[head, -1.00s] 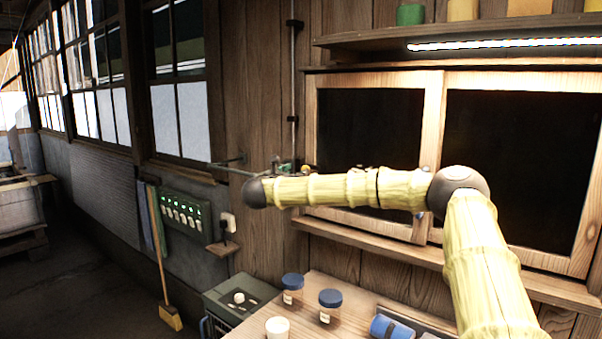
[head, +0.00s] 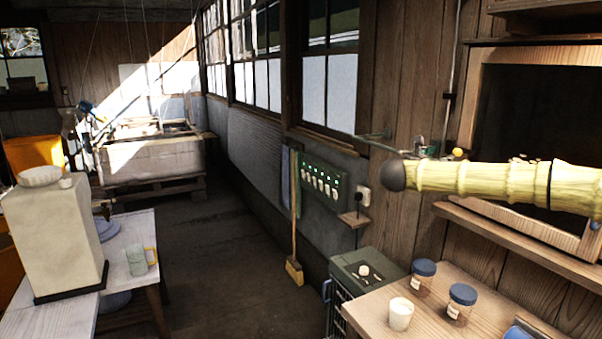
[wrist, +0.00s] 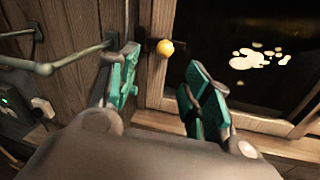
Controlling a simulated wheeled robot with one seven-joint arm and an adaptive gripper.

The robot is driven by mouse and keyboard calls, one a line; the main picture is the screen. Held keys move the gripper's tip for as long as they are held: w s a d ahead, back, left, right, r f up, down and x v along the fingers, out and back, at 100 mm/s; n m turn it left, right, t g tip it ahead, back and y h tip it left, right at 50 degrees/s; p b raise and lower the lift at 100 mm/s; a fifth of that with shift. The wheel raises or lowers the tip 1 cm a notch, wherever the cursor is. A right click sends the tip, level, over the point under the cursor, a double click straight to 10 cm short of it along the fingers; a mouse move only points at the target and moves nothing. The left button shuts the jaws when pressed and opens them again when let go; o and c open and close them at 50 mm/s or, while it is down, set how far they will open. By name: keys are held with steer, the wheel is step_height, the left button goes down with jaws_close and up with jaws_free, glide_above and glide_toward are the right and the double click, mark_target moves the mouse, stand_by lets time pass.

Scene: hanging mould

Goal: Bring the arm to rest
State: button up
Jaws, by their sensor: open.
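My arm (head: 500,182) reaches in from the right edge in the head view, bamboo-yellow with a dark rounded joint at its left end. My gripper (wrist: 160,88) shows in the wrist view with its two green-padded fingers spread apart and nothing between them. A small orange ball-shaped knob (wrist: 165,47) on the window frame shows beyond the gap between the fingers. In the head view the gripper is small and mostly hidden behind the arm.
A wooden bench (head: 370,316) holds two blue-lidded jars (head: 424,276) and a white cup (head: 400,314). A wall pipe (wrist: 80,55) passes close to the left finger. A white table (head: 75,318) bears a tall pale block (head: 52,235). The floor between is clear.

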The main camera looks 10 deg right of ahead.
steer(key=w+a+f+n+t+y, duration=0.2)
steer(key=a+f+n+t+y, duration=0.45)
steer(key=a+f+n, duration=1.25)
steer(key=s+a+f+n+g+y, duration=0.1)
steer(key=s+a+f+n+y, duration=0.15)
steer(key=s+a+f, duration=0.4)
steer(key=s+a+f+n+g+y, duration=0.15)
steer(key=a+f+n, duration=0.25)
steer(key=f, duration=0.6)
steer(key=s+a+f+n+y, duration=0.3)
steer(key=a+f, duration=0.2)
steer(key=f, duration=0.4)
steer(key=s+a+f+n+g+y+b, duration=0.1)
steer(key=s+a+f+n+g, duration=0.15)
steer(key=s+f+n, duration=0.55)
steer(key=s+a+f+n+g+y, duration=0.2)
steer(key=s+f+n+g, duration=0.1)
steer(key=s+f, duration=0.9)
steer(key=s+d+f+n+g, duration=0.1)
steer(key=s+d+n+g, duration=0.1)
steer(key=s, duration=0.8)
steer(key=s+d+n+g, duration=0.2)
steer(key=s+n+g, duration=0.1)
steer(key=s, duration=0.7)
steer(key=s+d+f+n+g, duration=0.1)
steer(key=s+n, duration=0.4)
steer(key=s, duration=0.5)
steer(key=shift+s+d+f+g+h+b, duration=0.25)
steer(key=shift+d+g+h+b, duration=0.2)
steer(key=shift+d+g, duration=0.25)
